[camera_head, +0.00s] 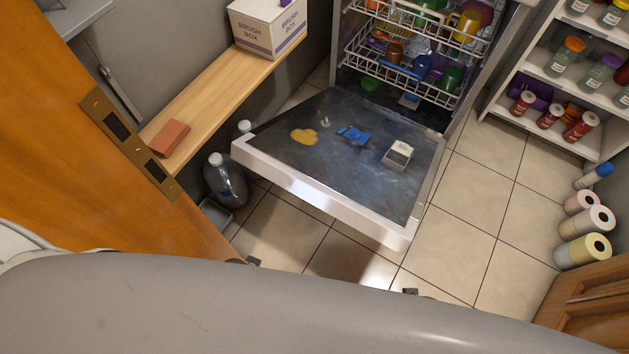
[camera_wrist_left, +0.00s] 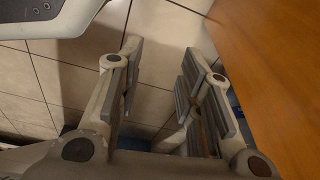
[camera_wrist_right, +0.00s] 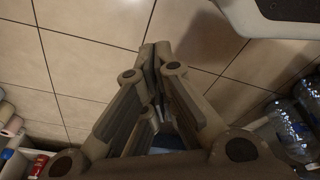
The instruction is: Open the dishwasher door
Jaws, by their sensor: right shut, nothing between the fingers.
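The dishwasher door (camera_head: 345,150) is folded down in the head view, its dark inner face up and its pale front edge toward me. Behind it, the dishwasher's lower rack (camera_head: 405,65) and the rack above it show, with cups and dishes in them. My left gripper (camera_wrist_left: 162,52) is open and empty above the tiled floor. My right gripper (camera_wrist_right: 155,52) is shut with nothing between its fingers, also above tiles. Neither wrist view shows the dishwasher door clearly, and neither gripper is seen touching it. In the head view my grey arm or body hides the bottom.
On the dishwasher door lie a yellow spill (camera_head: 303,136), a blue item (camera_head: 354,135) and a small white box (camera_head: 397,155). A wooden bench (camera_head: 215,90) and dark bottle (camera_head: 225,180) stand left. Shelves (camera_head: 560,85) and paper rolls (camera_head: 582,250) stand right. Tiles between are clear.

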